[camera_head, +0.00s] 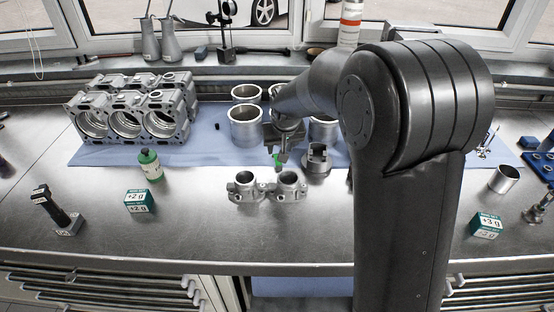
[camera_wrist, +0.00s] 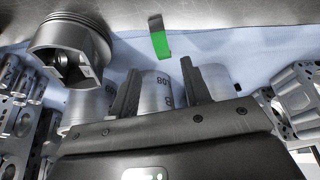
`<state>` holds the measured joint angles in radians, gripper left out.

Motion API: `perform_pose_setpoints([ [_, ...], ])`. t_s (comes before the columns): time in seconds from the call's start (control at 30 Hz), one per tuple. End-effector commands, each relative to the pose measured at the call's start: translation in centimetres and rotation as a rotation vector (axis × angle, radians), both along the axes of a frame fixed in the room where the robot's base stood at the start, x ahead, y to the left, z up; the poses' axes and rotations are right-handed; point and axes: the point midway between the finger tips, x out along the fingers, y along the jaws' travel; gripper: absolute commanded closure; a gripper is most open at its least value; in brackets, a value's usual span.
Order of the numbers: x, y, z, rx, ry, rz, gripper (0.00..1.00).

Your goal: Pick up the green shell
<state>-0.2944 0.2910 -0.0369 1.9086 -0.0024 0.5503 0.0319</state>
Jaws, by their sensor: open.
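The green shell (camera_wrist: 160,42) is a small curved strip, green at one end and grey at the other in the wrist view. It lies beyond my fingertips, apart from them, close to the edge of the blue cloth. In the head view only a bit of green (camera_head: 278,160) shows beside my gripper; the rest is hidden. My gripper (camera_wrist: 159,77) is open, with nothing between its two dark fingers. In the head view my gripper (camera_head: 282,157) hangs over the cloth's front edge.
A piston (camera_wrist: 72,48) stands close to my gripper at the left of the wrist view. Metal cylinders (camera_head: 246,126) stand behind my gripper, and a double-bore metal casting (camera_head: 266,188) is in front. An engine block (camera_head: 132,113) and green bottle (camera_head: 150,164) are left.

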Motion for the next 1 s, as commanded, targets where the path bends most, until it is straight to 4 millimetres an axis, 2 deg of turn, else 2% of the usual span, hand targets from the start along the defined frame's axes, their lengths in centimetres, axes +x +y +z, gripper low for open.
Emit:
perform_pose_setpoints([
  [0.13,0.2,0.2,-1.2,0.0,0.001,0.0,0.56],
  [0.3,0.3,0.5,-3.9,-0.001,0.003,-0.001,0.56],
  [0.4,0.9,0.6,-4.9,0.001,0.001,-0.002,0.56],
  [0.73,1.1,0.7,-5.4,0.001,-0.002,-0.001,0.56],
  [1.0,1.1,0.7,-5.4,0.001,-0.001,-0.001,0.78],
])
